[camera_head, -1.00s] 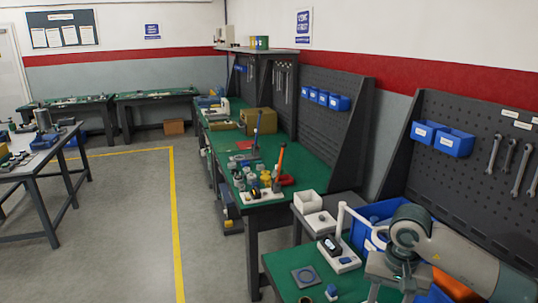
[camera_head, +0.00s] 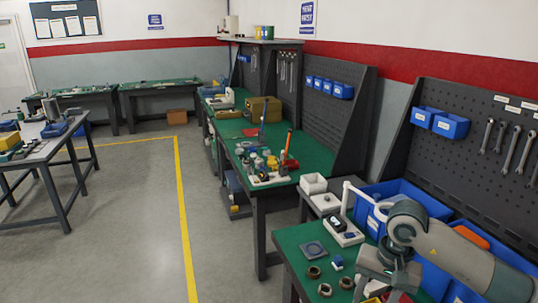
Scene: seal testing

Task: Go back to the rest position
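My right arm comes in from the right edge, grey and white, over the near green bench (camera_head: 297,237). My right gripper (camera_head: 372,290) hangs at the bottom of the view, pointing down over that bench. Its fingers are small and partly cut off, so I cannot tell whether they are open or whether they hold anything. My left arm and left gripper are not in view.
On the near bench are a grey square plate (camera_head: 314,249), a white device (camera_head: 343,232), several small rings (camera_head: 325,289) and a blue bin (camera_head: 424,198). A pegboard (camera_head: 480,110) stands behind.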

